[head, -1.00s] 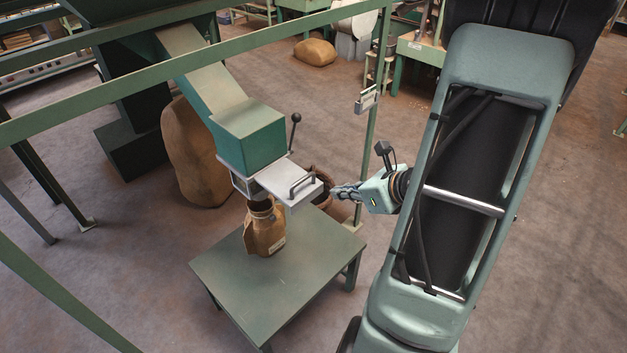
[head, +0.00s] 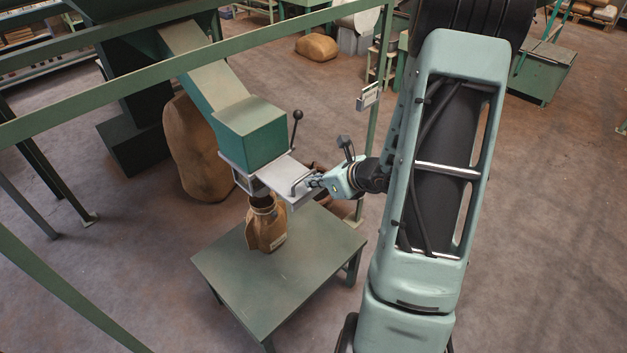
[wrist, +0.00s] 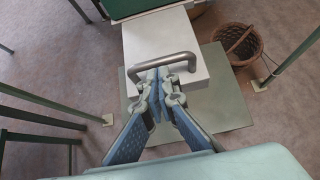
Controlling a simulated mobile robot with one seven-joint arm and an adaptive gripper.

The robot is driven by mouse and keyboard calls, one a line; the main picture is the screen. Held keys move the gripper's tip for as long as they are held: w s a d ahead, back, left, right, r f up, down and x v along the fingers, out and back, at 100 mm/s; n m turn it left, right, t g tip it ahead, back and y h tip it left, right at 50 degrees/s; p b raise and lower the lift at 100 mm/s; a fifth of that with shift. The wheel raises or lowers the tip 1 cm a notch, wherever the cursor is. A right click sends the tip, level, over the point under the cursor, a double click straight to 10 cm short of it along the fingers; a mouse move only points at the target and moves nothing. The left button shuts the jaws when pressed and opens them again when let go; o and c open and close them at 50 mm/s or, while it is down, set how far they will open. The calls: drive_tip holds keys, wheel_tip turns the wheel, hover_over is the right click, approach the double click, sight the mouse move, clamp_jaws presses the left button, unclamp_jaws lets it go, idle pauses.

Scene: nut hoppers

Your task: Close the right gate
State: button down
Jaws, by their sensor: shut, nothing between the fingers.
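The gate is a pale grey sliding plate (head: 290,176) sticking out of the green hopper spout (head: 252,132), with a dark bar handle (head: 299,183) on top near its outer end. In the wrist view the gate (wrist: 150,42) and its handle (wrist: 166,62) lie straight ahead. My gripper (head: 312,182) is at the outer end of the gate; its shut, empty fingertips also show in the wrist view (wrist: 160,82), at the near side of the handle. I cannot tell whether they touch the handle or the plate. A brown sack (head: 266,226) stands below the spout.
The sack stands on a green table (head: 275,285). A wicker basket (wrist: 238,42) is beyond the gate to the right. A thin green post (head: 374,120) with a small metal box (head: 368,97) rises behind my gripper. A black-knobbed lever (head: 296,122) stands beside the spout.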

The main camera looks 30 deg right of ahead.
drive_tip(key=b, duration=0.3)
hover_over(285, 175)
idle(0.4)
